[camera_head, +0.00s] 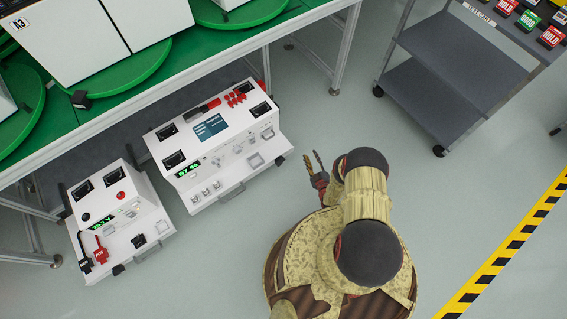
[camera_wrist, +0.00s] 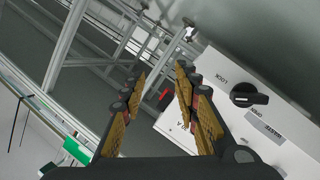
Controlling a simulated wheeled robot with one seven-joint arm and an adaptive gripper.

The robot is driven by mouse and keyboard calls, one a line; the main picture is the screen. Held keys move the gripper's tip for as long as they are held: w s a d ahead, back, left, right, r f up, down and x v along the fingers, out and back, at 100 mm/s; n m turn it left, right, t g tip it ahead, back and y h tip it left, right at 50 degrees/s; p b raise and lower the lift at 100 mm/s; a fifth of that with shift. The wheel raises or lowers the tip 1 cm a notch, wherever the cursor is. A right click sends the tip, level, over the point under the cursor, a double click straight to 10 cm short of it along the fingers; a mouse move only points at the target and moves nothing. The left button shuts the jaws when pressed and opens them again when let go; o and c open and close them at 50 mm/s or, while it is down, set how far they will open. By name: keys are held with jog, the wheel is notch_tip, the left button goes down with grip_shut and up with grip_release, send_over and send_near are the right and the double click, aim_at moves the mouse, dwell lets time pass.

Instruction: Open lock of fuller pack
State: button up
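Two white packs stand on the floor: a larger one (camera_head: 232,160) and a smaller one (camera_head: 120,217) to its left. Each has a green lit display; the larger pack's display (camera_head: 187,169) seems to start with 57, and the smaller one's (camera_head: 102,222) is too small to read surely. My gripper (camera_head: 314,164) is open and empty, right of the larger pack, apart from it. In the wrist view, my gripper's (camera_wrist: 160,75) fingers are spread, with a black rotary knob (camera_wrist: 249,95) to their right on a white panel marked LOCK and OPEN.
A green-topped table (camera_head: 205,45) with metal legs stands behind the packs. A grey shelf cart (camera_head: 455,65) is at the upper right. Yellow-black floor tape (camera_head: 515,238) runs at the lower right. The floor between packs and cart is clear.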

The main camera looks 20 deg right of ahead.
jog(key=m+y, duration=0.1)
jog(key=m, duration=0.1)
jog(key=m+g+y, duration=0.4)
jog(key=m+y, duration=0.5)
send_near(280, 161)
jog(key=f+b+x, duration=0.1)
jog(key=x, duration=0.6)
jog(key=shift+w, duration=0.25)
jog(key=shift+a, duration=0.1)
jog(key=shift+c, duration=0.3)
jog(key=c, duration=0.7)
grip_shut()
